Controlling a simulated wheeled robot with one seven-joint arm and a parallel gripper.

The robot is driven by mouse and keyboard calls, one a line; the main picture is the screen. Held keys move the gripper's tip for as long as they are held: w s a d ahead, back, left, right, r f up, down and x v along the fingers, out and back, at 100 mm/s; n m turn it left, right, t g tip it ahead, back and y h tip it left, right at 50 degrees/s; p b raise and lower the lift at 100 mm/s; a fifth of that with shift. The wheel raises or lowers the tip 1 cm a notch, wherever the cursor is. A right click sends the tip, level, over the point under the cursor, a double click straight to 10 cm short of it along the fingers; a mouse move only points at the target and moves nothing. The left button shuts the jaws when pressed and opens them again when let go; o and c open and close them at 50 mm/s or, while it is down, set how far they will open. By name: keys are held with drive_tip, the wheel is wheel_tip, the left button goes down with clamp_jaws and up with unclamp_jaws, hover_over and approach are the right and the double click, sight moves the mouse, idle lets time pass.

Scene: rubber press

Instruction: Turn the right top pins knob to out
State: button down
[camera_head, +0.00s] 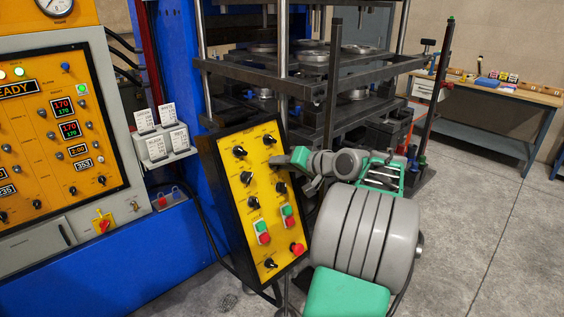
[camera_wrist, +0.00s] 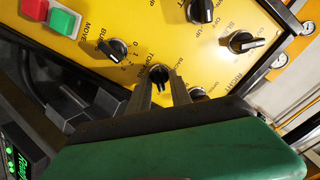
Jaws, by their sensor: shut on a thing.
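The yellow control panel (camera_head: 258,232) is tilted and carries several black knobs in two columns. My gripper (camera_head: 277,161) is at the second knob down in its right column and hides that knob in the head view. In the wrist view, my gripper's two fingers (camera_wrist: 163,90) are shut on this black knob (camera_wrist: 159,73), one on each side. A pale pointer mark on the knob faces toward the fingers. The labels around it are partly covered, so I cannot read its full name or setting. Neighbouring knobs sit close by (camera_wrist: 117,48) and (camera_wrist: 195,92).
Red and green buttons (camera_head: 263,232) and a red mushroom button (camera_head: 297,249) are lower on the panel. A blue press frame (camera_head: 178,80) and metal racks (camera_head: 300,70) stand behind. A workbench (camera_head: 500,92) is at the back right, with bare floor before it.

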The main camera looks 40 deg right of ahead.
drive_tip(key=c, duration=1.5)
unclamp_jaws()
drive_tip(key=b+v, duration=0.2)
drive_tip(key=v, duration=0.5)
drive_tip(key=shift+s, duration=0.4)
drive_tip(key=shift+r, duration=0.15)
